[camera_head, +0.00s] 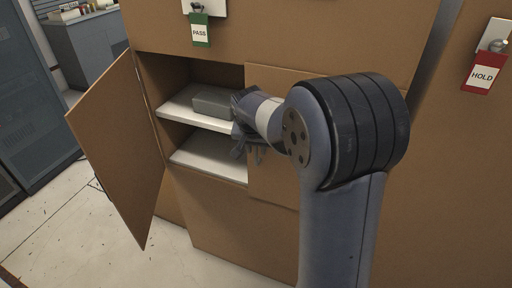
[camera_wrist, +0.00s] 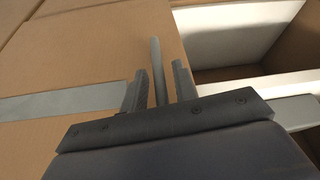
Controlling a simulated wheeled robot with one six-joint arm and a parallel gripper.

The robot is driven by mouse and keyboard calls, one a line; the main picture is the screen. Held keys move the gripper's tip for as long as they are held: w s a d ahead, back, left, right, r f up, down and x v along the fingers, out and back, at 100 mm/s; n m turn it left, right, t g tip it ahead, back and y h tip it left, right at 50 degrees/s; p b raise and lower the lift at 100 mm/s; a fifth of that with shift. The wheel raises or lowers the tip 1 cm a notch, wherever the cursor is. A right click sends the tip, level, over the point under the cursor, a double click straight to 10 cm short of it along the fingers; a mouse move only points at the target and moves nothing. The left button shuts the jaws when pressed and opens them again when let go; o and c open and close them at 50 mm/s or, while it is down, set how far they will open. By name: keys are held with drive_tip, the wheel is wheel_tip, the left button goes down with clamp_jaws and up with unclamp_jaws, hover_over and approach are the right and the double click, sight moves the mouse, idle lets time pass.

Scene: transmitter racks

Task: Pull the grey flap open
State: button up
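No flap that is clearly grey shows; the cabinet's doors are brown. The closed right door (camera_head: 273,178) is partly hidden behind my arm and fills the left of the wrist view (camera_wrist: 95,55). A slim grey upright bar (camera_wrist: 157,72), seemingly a handle, stands near that door's edge. My gripper (camera_wrist: 158,88) has its fingers apart, one on each side of the bar, with small gaps showing. In the head view my gripper (camera_head: 243,125) is at the edge between the door and the open compartment, its fingers hard to make out.
The left door (camera_head: 120,150) stands swung open. Behind it are white shelves (camera_head: 205,163) and a grey box (camera_head: 213,102). A green PASS tag (camera_head: 200,31) and a red HOLD tag (camera_head: 482,75) hang above. Floor (camera_head: 75,225) at the left is mostly clear.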

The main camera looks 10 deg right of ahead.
clamp_jaws()
drive_tip(key=shift+s, duration=0.1)
idle(0.3)
